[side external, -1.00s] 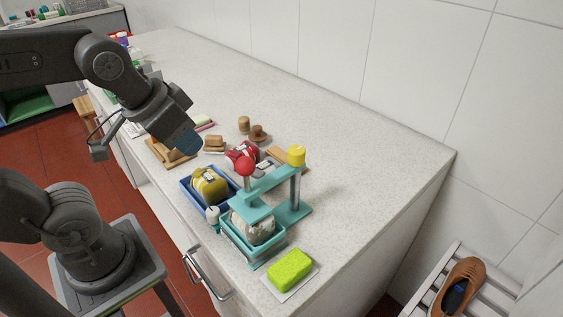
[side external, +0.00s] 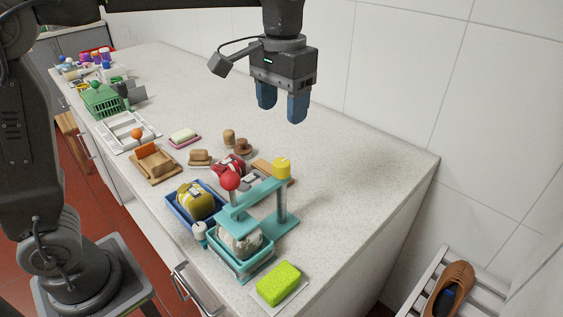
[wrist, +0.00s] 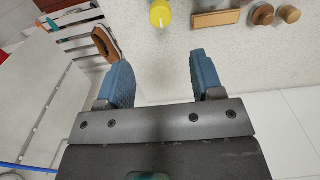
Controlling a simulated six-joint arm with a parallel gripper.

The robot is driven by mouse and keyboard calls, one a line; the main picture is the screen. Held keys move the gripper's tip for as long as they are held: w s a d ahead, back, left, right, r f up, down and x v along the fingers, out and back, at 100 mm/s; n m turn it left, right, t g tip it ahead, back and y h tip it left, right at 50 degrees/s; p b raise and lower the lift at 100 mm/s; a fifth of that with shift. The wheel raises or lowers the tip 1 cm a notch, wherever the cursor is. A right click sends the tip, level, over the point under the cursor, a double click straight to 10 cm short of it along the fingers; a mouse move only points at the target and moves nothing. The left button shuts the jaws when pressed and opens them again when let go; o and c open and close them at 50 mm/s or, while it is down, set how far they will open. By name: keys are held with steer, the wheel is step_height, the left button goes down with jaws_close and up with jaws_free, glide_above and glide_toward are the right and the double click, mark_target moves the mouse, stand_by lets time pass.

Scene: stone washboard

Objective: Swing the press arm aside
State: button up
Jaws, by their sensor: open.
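The press (side external: 281,222) is a teal frame on the counter in the side view. Its teal press arm (side external: 251,199) runs from a post with a yellow cap (side external: 282,168) toward the left, over a teal tray (side external: 241,265) holding a grey-white bundle (side external: 240,243). A red ball knob (side external: 230,181) stands on the arm's free end. My gripper (side external: 282,108) is open and empty, high above the counter and beyond the press. In the wrist view, the yellow cap (wrist: 160,13) shows at the top edge, ahead of my open fingers (wrist: 162,80); the red knob is out of that view.
Left of the press are a blue tray (side external: 180,211) with a yellow bundle, a white bottle (side external: 200,234) and a red bundle (side external: 229,166). A green sponge (side external: 278,284) lies in front. The counter right of the post is clear up to the tiled wall.

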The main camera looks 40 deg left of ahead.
mark_target(282, 162)
step_height(282, 162, down, 12)
steer(key=shift+f, duration=0.25)
stand_by(0.3)
jaws_close()
stand_by(0.4)
